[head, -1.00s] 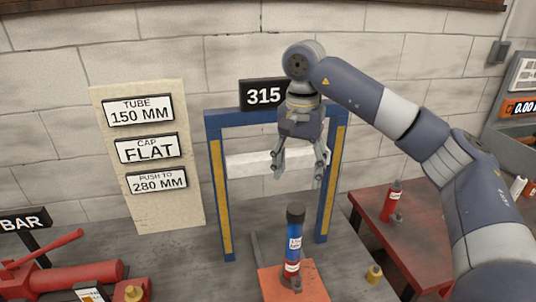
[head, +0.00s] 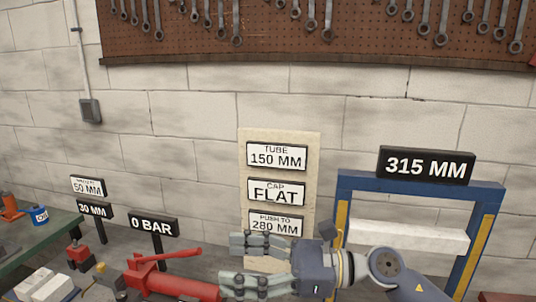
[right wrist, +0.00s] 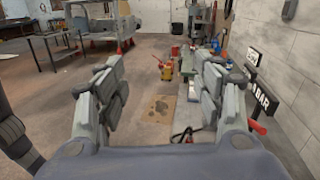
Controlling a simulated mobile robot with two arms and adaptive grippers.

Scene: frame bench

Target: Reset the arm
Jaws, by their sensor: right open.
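My right gripper (head: 240,264) reaches in from the lower right of the head view, its fingers pointing left. It is open and empty, in front of the lower part of the sign board. In the right wrist view my right gripper (right wrist: 158,80) shows both fingers spread, with nothing between them. The blue press frame (head: 343,200) with its pale crossbar (head: 408,235) stands to the right, behind my right arm. Its lower part is hidden or out of view. My left gripper shows in neither view.
A red hand pump (head: 172,284) lies left of the gripper, by the 0 BAR sign (head: 153,227). The sign board (head: 310,150) leans at the wall. A green bench (head: 40,236) is at the far left. Open floor (right wrist: 150,125) shows in the right wrist view.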

